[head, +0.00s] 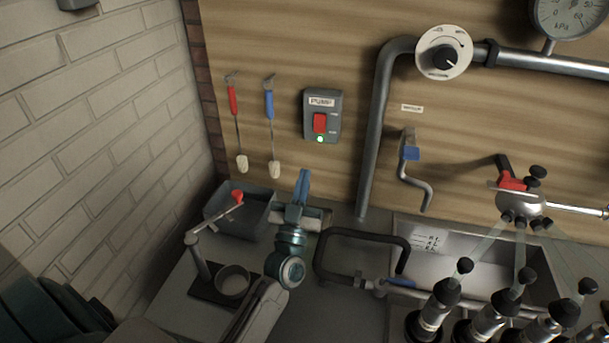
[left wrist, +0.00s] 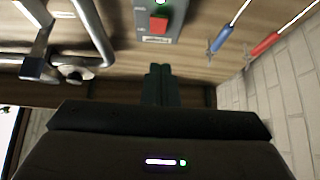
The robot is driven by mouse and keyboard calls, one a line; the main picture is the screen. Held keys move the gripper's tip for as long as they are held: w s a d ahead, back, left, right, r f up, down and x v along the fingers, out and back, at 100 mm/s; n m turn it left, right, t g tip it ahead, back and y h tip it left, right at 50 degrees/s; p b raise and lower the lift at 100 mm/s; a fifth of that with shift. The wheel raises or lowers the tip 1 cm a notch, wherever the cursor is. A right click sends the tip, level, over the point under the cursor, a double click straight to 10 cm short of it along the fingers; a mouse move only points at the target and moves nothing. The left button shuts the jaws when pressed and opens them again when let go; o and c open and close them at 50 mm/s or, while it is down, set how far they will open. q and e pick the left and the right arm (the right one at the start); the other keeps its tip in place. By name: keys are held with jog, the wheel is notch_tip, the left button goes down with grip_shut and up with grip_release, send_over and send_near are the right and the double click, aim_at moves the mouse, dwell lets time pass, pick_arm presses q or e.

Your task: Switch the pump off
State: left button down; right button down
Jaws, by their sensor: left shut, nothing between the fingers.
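The pump switch (head: 322,117) is a grey box on the wooden wall with a "PUMP" label, a red rocker (head: 319,122) and a lit green lamp (head: 320,139) below it. In the left wrist view the box (left wrist: 158,20) appears upside down at the top, with the red rocker and the glowing green lamp. My left gripper (head: 303,182) is shut and empty, below the switch and apart from it. Its closed fingers (left wrist: 160,85) point toward the wall in the left wrist view. My right gripper is not in view.
Red-handled (head: 233,100) and blue-handled brushes (head: 269,105) hang left of the switch. A steel pipe (head: 376,130) and a blue-handled tap (head: 410,153) are to its right. Below are a grey bin (head: 259,192), a black hose loop (head: 361,234) and a sink (head: 535,270).

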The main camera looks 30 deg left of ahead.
aim_at(317, 129)
pick_arm(q)
jog(key=shift+h, duration=0.3)
jog(key=w+r+p, duration=0.1)
jog(key=w, duration=0.2)
jog(key=w+a+r+p, duration=0.1)
jog(key=w, duration=0.2)
jog(key=w+a+r+p, duration=0.1)
jog(key=w, duration=0.2)
jog(key=shift+w+a+r, duration=0.2)
jog(key=shift+r, duration=0.1)
